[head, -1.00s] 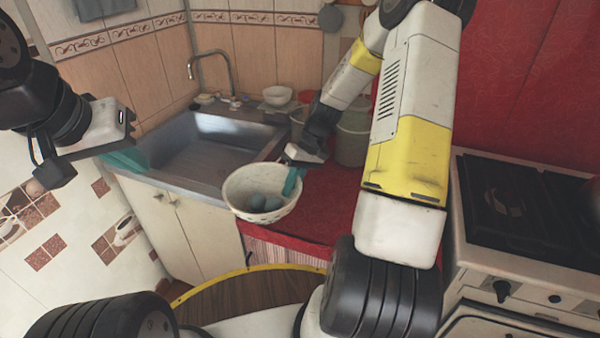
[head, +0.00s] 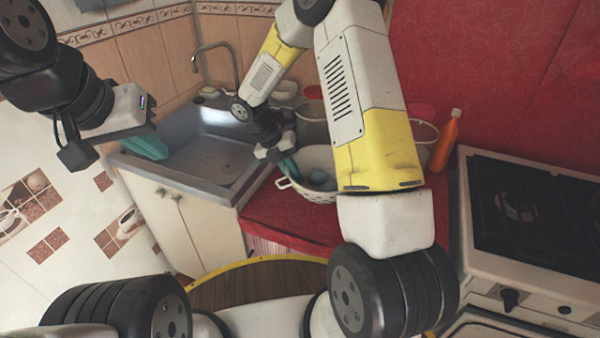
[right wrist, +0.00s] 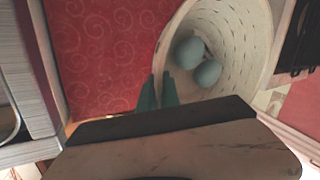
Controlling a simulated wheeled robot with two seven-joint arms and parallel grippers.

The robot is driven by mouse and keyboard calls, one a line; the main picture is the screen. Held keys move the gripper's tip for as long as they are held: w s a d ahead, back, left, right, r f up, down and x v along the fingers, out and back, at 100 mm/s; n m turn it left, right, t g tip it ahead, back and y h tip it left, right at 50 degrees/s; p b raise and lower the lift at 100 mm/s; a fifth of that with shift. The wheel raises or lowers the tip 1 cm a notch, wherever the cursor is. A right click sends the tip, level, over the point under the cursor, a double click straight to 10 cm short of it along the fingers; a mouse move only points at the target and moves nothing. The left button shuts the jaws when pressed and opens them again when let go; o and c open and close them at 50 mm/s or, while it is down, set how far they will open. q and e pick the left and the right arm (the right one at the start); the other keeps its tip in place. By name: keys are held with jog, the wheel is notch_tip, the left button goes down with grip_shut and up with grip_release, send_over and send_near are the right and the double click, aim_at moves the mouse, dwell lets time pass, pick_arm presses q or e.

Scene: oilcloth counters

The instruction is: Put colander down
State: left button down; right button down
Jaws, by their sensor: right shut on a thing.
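The white colander (head: 313,193) is over the red counter (head: 275,212), partly hidden behind my right arm in the head view. Two blue-green round things (head: 318,179) lie in it and also show in the right wrist view (right wrist: 188,50). My right gripper (head: 289,166) is shut on the colander's rim at its left side; its teal fingers show at the rim in the wrist view (right wrist: 160,92). The colander looks roughly level; I cannot tell whether its base touches the counter. My left gripper (head: 148,146) hangs by the sink's left edge, its opening unclear.
The metal sink (head: 205,165) is left of the red counter. An orange bottle (head: 446,140) stands at the counter's right, beside the stove (head: 530,210). Pots stand behind the colander, partly hidden by my arm. The counter's front-left part is clear.

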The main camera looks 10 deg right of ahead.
jog(key=w+f+n+t, duration=0.1)
jog(key=f+n, duration=0.1)
jog(key=w+a+f+n+t, duration=0.1)
jog(key=f+n, duration=0.2)
jog(key=w+f+n+t, duration=0.1)
jog(key=f+n, duration=0.1)
jog(key=f, duration=0.1)
jog(key=shift+w+a+n, duration=0.15)
jog(key=shift+a+n, duration=0.15)
jog(key=shift+a, duration=0.1)
jog(key=c, duration=1.6)
grip_release()
jog(key=shift+o, duration=0.2)
jog(key=shift+r, duration=0.1)
